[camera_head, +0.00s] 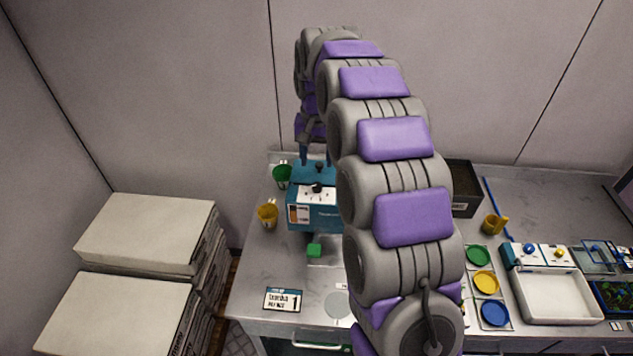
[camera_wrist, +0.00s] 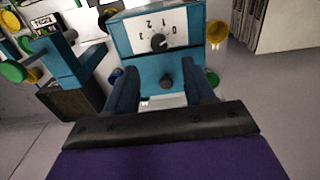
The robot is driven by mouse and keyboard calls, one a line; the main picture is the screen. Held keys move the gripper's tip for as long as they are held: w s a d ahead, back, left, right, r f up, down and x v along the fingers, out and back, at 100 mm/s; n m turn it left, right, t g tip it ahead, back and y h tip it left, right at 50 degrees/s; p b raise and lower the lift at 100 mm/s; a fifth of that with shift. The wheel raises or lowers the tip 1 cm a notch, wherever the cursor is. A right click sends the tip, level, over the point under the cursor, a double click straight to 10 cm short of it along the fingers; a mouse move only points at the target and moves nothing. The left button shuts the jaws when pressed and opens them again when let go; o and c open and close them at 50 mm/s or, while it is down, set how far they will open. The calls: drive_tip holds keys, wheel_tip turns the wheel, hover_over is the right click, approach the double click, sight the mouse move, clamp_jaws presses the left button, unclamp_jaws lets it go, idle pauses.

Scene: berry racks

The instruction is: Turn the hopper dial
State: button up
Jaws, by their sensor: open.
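The hopper is a blue box (camera_head: 326,217) with a white face, standing on the grey bench under my gripper in the head view. Its dial, a black knob (camera_wrist: 158,42), sits on the white panel (camera_wrist: 135,32) marked 0, 1, 2, upside down in the wrist view. In the head view my gripper (camera_head: 316,160) points down at the hopper's top; contact cannot be told.
A green cup (camera_head: 282,177) and a yellow cup (camera_head: 267,214) stand left of the hopper. A dark box (camera_head: 463,188), colored dishes (camera_head: 485,283) and a white tray (camera_head: 555,298) are to the right. My arm hides the bench's middle.

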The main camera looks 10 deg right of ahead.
sight(317, 185)
wheel_tip(317, 185, down, 9)
drive_tip(key=shift+r, duration=0.2)
drive_tip(key=shift+c, duration=0.3)
clamp_jaws()
drive_tip(key=shift+n, duration=0.4)
drive_tip(key=n+p, duration=0.1)
drive_tip(key=n, duration=0.1)
drive_tip(key=shift+s+n, duration=0.1)
drive_tip(key=shift+n, duration=0.3)
drive_tip(key=n+p, duration=0.1)
drive_tip(key=n, duration=0.3)
idle(0.4)
